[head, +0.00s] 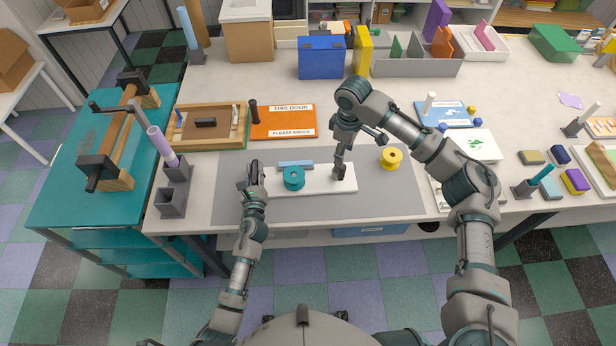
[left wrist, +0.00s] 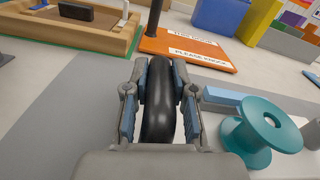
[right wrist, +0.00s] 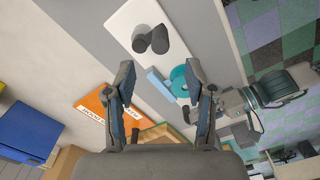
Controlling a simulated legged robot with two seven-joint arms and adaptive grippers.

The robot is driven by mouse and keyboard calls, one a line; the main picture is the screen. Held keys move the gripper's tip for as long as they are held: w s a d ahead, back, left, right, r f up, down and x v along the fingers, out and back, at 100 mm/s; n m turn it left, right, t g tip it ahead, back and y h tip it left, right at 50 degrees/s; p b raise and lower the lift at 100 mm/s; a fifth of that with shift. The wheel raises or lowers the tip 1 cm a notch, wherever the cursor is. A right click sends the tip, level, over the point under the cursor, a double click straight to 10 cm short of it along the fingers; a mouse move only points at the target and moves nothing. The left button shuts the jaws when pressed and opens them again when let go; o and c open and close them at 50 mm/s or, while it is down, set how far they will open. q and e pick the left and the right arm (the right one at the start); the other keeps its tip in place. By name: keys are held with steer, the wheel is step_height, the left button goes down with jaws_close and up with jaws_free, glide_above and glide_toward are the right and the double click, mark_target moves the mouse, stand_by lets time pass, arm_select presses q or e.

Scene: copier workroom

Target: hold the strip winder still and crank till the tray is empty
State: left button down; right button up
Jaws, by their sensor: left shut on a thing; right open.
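The strip winder appears as a white board (head: 315,182) on the grey mat, with a teal spool (head: 293,178) near its left end and a dark stubby piece (head: 345,172) near its right. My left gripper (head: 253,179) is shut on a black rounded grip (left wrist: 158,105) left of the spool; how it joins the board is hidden. My right gripper (head: 340,158) is open above the board's right part. In the right wrist view the dark piece shows as two short cylinders (right wrist: 150,40) beyond the open fingers. A light blue bar (head: 296,163) lies behind the spool. I cannot tell which piece is the strip tray.
A yellow spool (head: 391,158) stands right of the board. An orange sign (head: 284,121) and a wooden tray (head: 236,138) with a black block lie behind. Grey holders (head: 171,203) stand at the left edge. The grey mat (head: 290,208) is clear in front of the board.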

mark_target(340, 171)
step_height(340, 171, down, 10)
steer(key=shift+r, duration=0.15)
stand_by(0.3)
jaws_close()
